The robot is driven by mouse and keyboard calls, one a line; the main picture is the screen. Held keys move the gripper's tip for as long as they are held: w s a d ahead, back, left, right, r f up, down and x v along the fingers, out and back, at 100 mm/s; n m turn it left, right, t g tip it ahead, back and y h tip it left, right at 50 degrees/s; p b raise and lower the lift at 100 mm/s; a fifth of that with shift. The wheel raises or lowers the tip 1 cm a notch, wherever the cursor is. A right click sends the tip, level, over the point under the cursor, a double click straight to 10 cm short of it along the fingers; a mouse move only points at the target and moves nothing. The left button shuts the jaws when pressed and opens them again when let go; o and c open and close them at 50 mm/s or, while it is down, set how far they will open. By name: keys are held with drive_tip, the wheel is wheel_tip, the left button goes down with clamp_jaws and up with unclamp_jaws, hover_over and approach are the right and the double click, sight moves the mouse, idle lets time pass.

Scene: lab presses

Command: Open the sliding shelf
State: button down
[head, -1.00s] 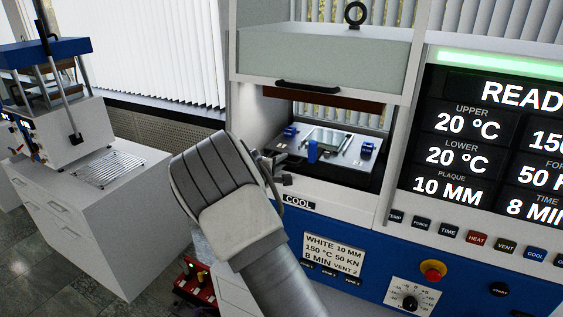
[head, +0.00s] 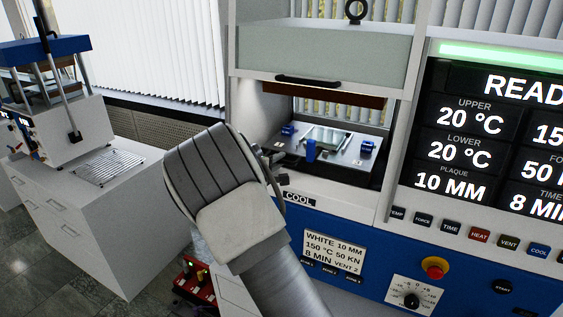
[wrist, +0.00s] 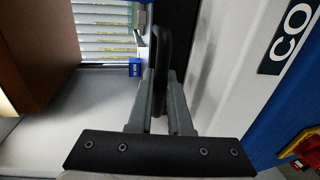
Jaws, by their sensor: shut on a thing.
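The sliding shelf (head: 345,155) is a grey metal plate with blue clamps (head: 367,147), inside the open press chamber under the raised hood. My gripper (wrist: 160,90) is shut on a dark upright handle (wrist: 162,55) in the wrist view. The handle stands between the two grey fingers. In the head view my wrist covers most of the gripper, at the left front of the chamber. How the handle joins the shelf is hidden. A blue clamp (wrist: 136,67) shows beyond the fingers in the wrist view.
The raised hood with its black handle (head: 308,80) hangs above the chamber. The blue control panel (head: 390,240) lies below, and a display (head: 495,140) stands at the right.

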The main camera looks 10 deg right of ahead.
drive_tip(key=f+b+v, duration=0.2)
drive_tip(key=b+v, duration=0.3)
drive_tip(key=v, duration=0.7)
drive_tip(key=s+f+b+v, duration=0.1)
drive_tip(key=f+b+v, duration=0.2)
drive_tip(key=v, duration=0.9)
drive_tip(key=b, duration=0.3)
drive_tip(key=shift+a, duration=0.3)
drive_tip(key=shift+f, duration=0.15)
drive_tip(key=c, duration=1)
unclamp_jaws()
drive_tip(key=shift+s+a, duration=0.1)
drive_tip(key=shift+a, duration=0.05)
drive_tip(key=shift+o, duration=0.7)
drive_tip(key=v, duration=1.7)
drive_tip(key=shift+s+b, duration=0.15)
drive_tip(key=shift+b, duration=0.3)
